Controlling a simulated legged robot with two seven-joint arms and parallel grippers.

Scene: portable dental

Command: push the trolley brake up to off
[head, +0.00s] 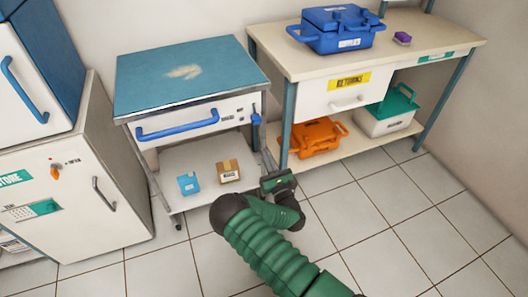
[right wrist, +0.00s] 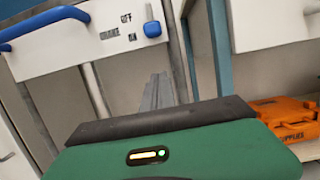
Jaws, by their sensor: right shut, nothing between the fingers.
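The trolley (head: 150,98) has a blue top and a white front panel with a blue handle (head: 178,126). Its brake lever, a blue tab (head: 256,119), hangs at the right end of the panel. In the right wrist view the brake tab (right wrist: 152,29) is beside printed OFF, BRAKE and ON labels, its lower end near the ON label. My right gripper (head: 266,160) is low at the trolley's front right corner, below the brake. Its grey fingers (right wrist: 158,92) are shut and empty, pointing up toward the tab with a visible gap. My left gripper is out of view.
A workbench (head: 272,45) stands close on the right, with an orange crate (head: 315,137) on its lower shelf. A blue box (head: 188,183) and a brown carton (head: 228,171) sit on the trolley's lower shelf. A white cabinet (head: 70,185) stands left. The tiled floor in front is clear.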

